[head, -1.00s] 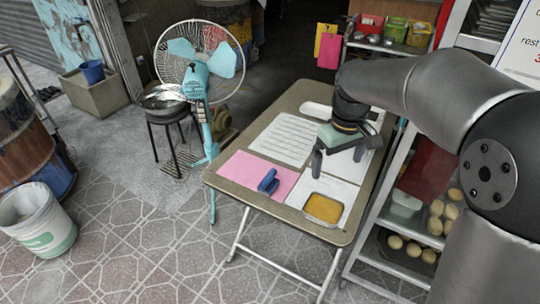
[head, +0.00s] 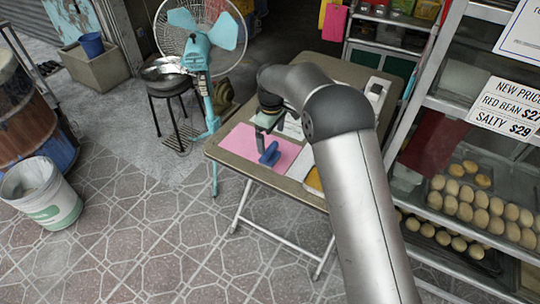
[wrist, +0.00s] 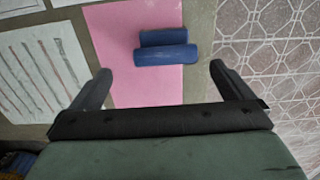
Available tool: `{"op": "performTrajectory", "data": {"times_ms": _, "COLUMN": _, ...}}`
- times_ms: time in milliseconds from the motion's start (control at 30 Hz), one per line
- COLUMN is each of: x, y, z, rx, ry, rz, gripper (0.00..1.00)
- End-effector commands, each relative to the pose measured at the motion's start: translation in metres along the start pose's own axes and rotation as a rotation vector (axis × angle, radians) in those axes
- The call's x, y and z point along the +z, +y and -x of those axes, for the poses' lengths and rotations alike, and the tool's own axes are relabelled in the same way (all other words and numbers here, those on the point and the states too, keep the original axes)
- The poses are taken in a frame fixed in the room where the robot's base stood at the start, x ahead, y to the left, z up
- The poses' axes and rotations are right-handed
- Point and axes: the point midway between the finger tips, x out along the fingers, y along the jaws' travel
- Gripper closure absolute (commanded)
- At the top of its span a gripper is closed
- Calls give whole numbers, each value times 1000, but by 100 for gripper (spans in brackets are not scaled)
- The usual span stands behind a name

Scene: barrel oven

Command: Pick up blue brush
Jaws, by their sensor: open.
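The blue brush (head: 269,154) lies on a pink sheet (head: 240,145) on the folding table. In the wrist view the brush (wrist: 165,49) shows as two blue rounded bars side by side on the pink sheet (wrist: 120,75). My gripper (wrist: 160,80) is open and empty, its two dark fingers spread apart. The brush lies beyond the fingertips, between their lines and toward the upper part of the wrist view. In the head view my gripper (head: 265,138) is over the pink sheet close to the brush. Their height gap is hard to tell.
White lined sheets (wrist: 40,65) lie beside the pink one. A fan (head: 208,50) stands behind left. A glass cabinet with buns (head: 470,205) stands at right.

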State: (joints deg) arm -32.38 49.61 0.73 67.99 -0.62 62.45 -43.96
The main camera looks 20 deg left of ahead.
Motion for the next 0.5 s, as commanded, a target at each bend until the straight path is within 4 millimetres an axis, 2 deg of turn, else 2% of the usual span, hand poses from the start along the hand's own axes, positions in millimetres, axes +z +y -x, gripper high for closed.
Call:
{"op": "performTrajectory", "data": {"times_ms": 100, "x": 0, "y": 0, "z": -18, "rx": 0, "ry": -1, "rz": 0, "gripper": 0}}
{"op": "performTrajectory", "data": {"times_ms": 333, "x": 0, "y": -2, "z": -33, "rx": -1, "ry": -1, "rz": 0, "gripper": 0}}
{"op": "performTrajectory", "data": {"times_ms": 500, "x": 0, "y": -8, "z": -57, "rx": -2, "ry": -3, "rz": -1, "gripper": 0}}
